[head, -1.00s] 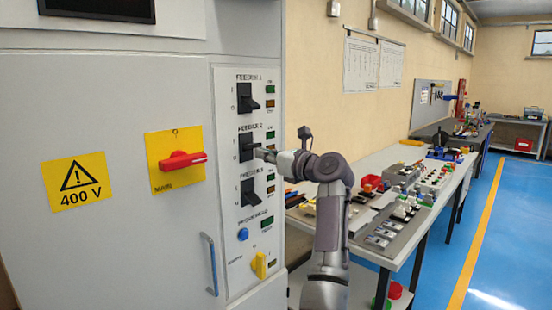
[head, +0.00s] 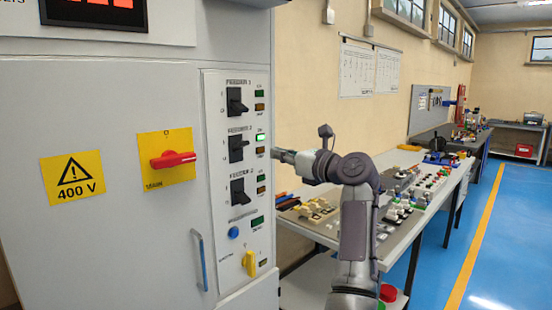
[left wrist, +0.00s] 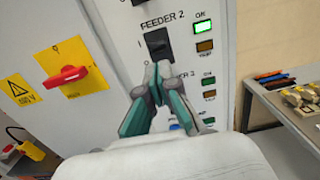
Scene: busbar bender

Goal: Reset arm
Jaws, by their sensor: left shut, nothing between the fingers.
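My left gripper (head: 277,154) is shut and empty, just right of the panel beside the black FEEDER 2 switch (head: 238,147), apart from it in the head view. In the left wrist view the closed fingertips (left wrist: 158,72) show below the same switch (left wrist: 157,42). The FEEDER 2 ON lamp (head: 261,138) glows bright green; it also shows in the left wrist view (left wrist: 203,27). My right gripper is not in view.
The grey cabinet bears a red rotary handle (head: 172,159), a 400 V sign (head: 72,178), a blue door handle (head: 203,262) and a yellow selector (head: 250,263). A workbench (head: 400,236) with parts stands behind my arm. Blue floor is clear at right.

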